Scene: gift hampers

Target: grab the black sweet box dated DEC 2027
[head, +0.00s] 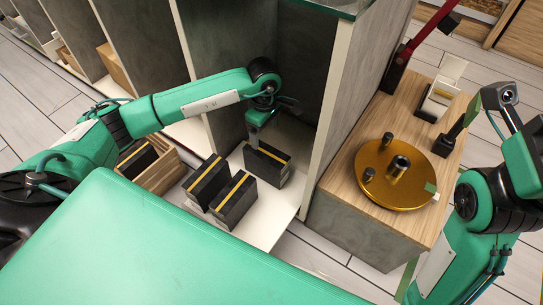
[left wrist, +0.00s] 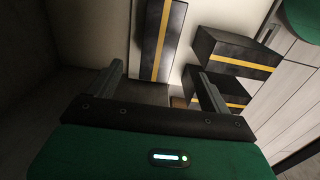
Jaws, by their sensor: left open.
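Black sweet boxes with a yellow band stand on the pale shelf floor. One box (head: 267,165) is at the back right, below my left gripper (head: 256,128); two more boxes (head: 207,181) (head: 233,201) stand to its front left. No date is readable on any of them. In the left wrist view my left gripper (left wrist: 158,88) is open, its fingers apart with nothing held between them. One box (left wrist: 160,40) lies beyond the fingertips, and two others (left wrist: 238,54) (left wrist: 226,88) are to the right. My right gripper (head: 500,97) is at the right edge, its jaws unclear.
A wooden crate (head: 160,178) holding a black box stands at left. Grey partition walls (head: 345,105) enclose the shelf bay. To the right, a wooden counter (head: 335,180) carries a gold round tray (head: 385,190), a red-and-black stand (head: 397,70) and a pale open box (head: 440,95).

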